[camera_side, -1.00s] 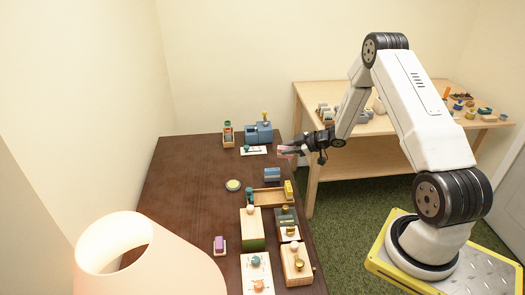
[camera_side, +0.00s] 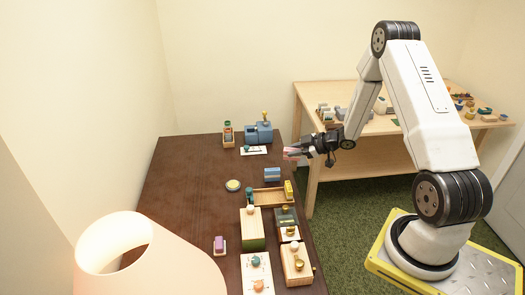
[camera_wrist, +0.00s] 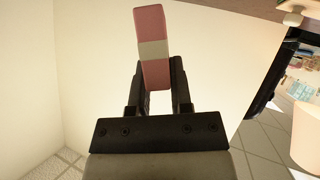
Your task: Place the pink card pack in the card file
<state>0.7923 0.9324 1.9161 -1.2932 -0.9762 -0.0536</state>
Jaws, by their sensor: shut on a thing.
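The pink card pack (camera_wrist: 152,22) has a pale band across its middle. My gripper (camera_wrist: 154,80) is shut on it, and the pack sticks out past the fingertips in the wrist view. In the side view my gripper (camera_side: 302,151) holds the pack (camera_side: 290,153) in the air near the dark table's right edge. The card file is too small to identify surely; a narrow wooden holder (camera_side: 228,139) with coloured pieces in it, at the table's far end, may be it.
A blue block-like object (camera_side: 264,133) stands beside the holder on the dark table (camera_side: 185,185). Wooden boxes (camera_side: 252,240), a long tray (camera_side: 268,198) and small items crowd the right side. The table's left part is mostly clear. A lamp (camera_side: 150,260) is in front.

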